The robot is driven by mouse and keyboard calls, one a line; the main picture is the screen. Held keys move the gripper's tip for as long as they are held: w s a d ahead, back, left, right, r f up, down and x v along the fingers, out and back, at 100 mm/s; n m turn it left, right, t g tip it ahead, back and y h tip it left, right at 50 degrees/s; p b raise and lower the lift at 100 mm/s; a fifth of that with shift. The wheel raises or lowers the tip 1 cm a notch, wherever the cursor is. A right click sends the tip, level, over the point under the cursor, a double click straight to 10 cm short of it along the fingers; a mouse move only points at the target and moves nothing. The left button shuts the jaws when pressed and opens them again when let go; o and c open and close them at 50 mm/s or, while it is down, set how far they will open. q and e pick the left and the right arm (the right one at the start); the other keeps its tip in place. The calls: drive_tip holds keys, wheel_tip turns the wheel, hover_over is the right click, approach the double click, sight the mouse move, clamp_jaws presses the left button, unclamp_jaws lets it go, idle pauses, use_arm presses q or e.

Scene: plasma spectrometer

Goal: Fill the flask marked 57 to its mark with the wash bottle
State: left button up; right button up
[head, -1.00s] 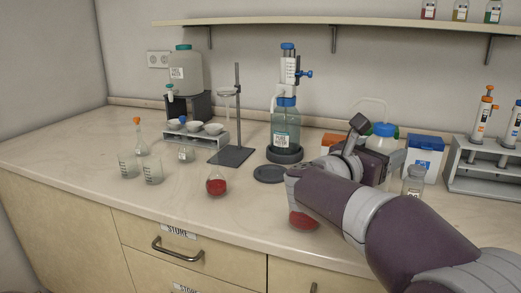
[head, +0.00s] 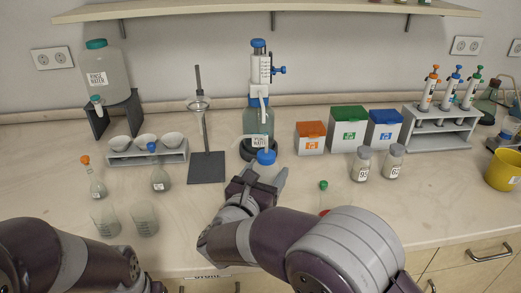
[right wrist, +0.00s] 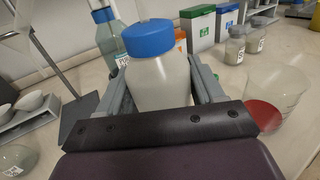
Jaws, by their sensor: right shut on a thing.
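My right gripper (head: 250,190) is shut on the wash bottle, a translucent bottle with a blue cap (head: 266,157). In the right wrist view the wash bottle (right wrist: 160,80) stands upright between the fingers (right wrist: 165,92). Stoppered flasks stand on the bench: one with an orange stopper (head: 97,187) and one with a blue stopper (head: 160,180), both at left. A green stopper (head: 323,185) shows right of the gripper, with red liquid below it, mostly hidden by my arm. The flask labels are too small to read, so I cannot tell which is 57. My left gripper is out of view.
Two empty beakers (head: 146,222) stand at front left. A dispenser bottle (head: 257,122) stands behind the wash bottle, with a ring stand (head: 206,165) to its left. Two jars (head: 361,165), coloured boxes (head: 349,130) and a pipette rack (head: 440,130) are at right.

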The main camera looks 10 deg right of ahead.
drive_tip(key=shift+s+a+f+n+y+p, duration=0.15)
drive_tip(key=shift+s+a+n, duration=0.05)
drive_tip(key=shift+a, duration=0.2)
drive_tip(key=shift+s+a+f+n+y+p, duration=0.1)
drive_tip(key=shift+s+a+n+y+p, duration=0.1)
drive_tip(key=shift+a, duration=0.15)
drive_tip(key=d+n+t+p, duration=0.1)
drive_tip(key=n+p, duration=0.1)
drive_tip(key=d+n+t+p, duration=0.1)
drive_tip(key=n+p, duration=0.1)
drive_tip(key=p, duration=0.1)
drive_tip(key=shift+w+r, duration=0.1)
drive_tip(key=shift+r, duration=0.25)
use_arm(q)
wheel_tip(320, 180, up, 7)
drive_tip(key=p, duration=0.1)
use_arm(e)
drive_tip(key=shift+d+f+n+t, duration=0.1)
drive_tip(key=shift+d+n+t, duration=0.2)
drive_tip(key=shift+n, duration=0.2)
wheel_tip(320, 180, down, 3)
drive_tip(key=b, duration=0.4)
drive_tip(key=shift+a+f, duration=0.1)
drive_tip(key=shift+f, duration=0.05)
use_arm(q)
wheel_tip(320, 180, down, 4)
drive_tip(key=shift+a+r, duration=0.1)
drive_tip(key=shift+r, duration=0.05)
